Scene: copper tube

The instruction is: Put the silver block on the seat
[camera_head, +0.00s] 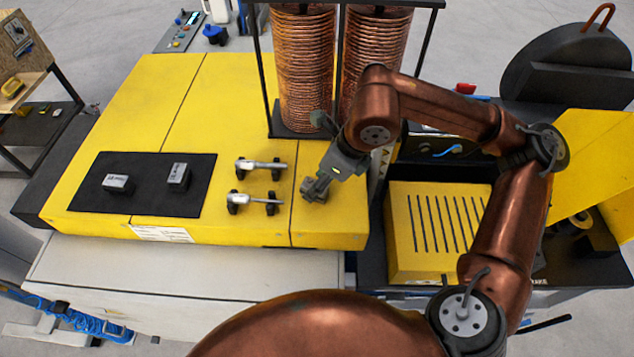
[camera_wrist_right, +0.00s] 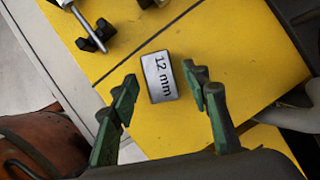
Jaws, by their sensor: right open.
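A silver block (camera_wrist_right: 159,76) marked "12 mm" shows in the right wrist view, over the yellow table top. My right gripper (camera_wrist_right: 158,73) is open, with one green finger on each side of the block and a visible gap on both sides. In the head view my right gripper (camera_head: 316,188) points down at the right front part of the yellow table, and it mostly hides the block there. Two other silver blocks, one left (camera_head: 118,183) and one right (camera_head: 179,174), rest on a black mat (camera_head: 150,200). I cannot tell which part is the seat. My left gripper is not in view.
Two silver rods with black ends, one behind (camera_head: 262,165) and one in front (camera_head: 257,200), lie left of my right gripper. Copper coils (camera_head: 304,70) in a black frame stand behind it. A slotted yellow box (camera_head: 438,225) is at right. The table's left rear is clear.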

